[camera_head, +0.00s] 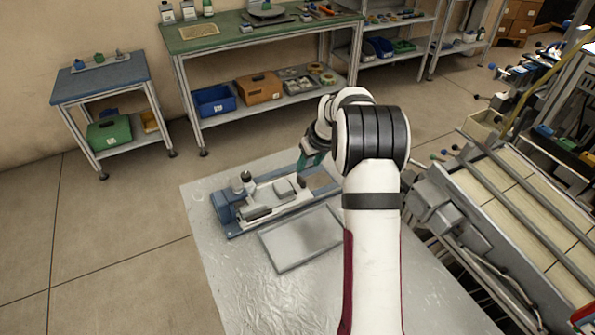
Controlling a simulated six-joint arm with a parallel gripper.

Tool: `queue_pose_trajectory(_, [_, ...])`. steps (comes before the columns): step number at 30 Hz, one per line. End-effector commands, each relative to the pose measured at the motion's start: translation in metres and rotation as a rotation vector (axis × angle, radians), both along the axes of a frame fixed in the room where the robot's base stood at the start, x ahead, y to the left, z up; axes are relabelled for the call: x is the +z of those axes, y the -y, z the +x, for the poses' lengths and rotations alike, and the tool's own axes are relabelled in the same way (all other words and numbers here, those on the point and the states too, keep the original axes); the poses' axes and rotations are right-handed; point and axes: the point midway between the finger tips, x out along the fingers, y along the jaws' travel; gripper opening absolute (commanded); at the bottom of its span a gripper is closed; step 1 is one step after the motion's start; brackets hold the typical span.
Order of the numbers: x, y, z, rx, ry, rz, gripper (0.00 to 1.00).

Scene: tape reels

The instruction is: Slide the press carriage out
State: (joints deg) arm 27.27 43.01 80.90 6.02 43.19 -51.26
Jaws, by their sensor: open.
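A small press (228,208) with a blue-grey frame stands on the pale work table (225,265). A light carriage (287,188) with a raised grey block on top lies along the bed of the press. Dark round knobs stand at the left end of the press. My gripper (307,170) is open, with teal fingers pointing down near the right end of the press, just right of the carriage. I cannot tell whether the fingers touch anything. My arm hides part of the table and the area right of the press.
A flat grey tray (300,238) lies just in front of the press. A conveyor-like machine (520,215) stands close on the right. A green workbench (240,35) and a blue side table (100,78) stand at the back. The table's left front is clear.

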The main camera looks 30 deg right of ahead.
Motion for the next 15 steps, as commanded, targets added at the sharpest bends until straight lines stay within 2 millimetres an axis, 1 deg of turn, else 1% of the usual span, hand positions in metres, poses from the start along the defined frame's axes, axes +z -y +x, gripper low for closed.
queue_pose_trajectory(1, [-0.016, -0.001, 0.005, 0.001, -0.004, 0.002, 0.50])
queue_pose_trajectory(3, [-0.035, -0.001, 0.013, 0.002, -0.003, 0.001, 0.50])
queue_pose_trajectory(6, [-0.057, -0.001, 0.023, -0.001, -0.002, 0.001, 0.50])
queue_pose_trajectory(10, [-0.075, -0.001, 0.031, -0.001, -0.001, 0.000, 0.50])
queue_pose_trajectory(15, [-0.086, -0.001, 0.036, -0.001, 0.000, 0.000, 0.50])
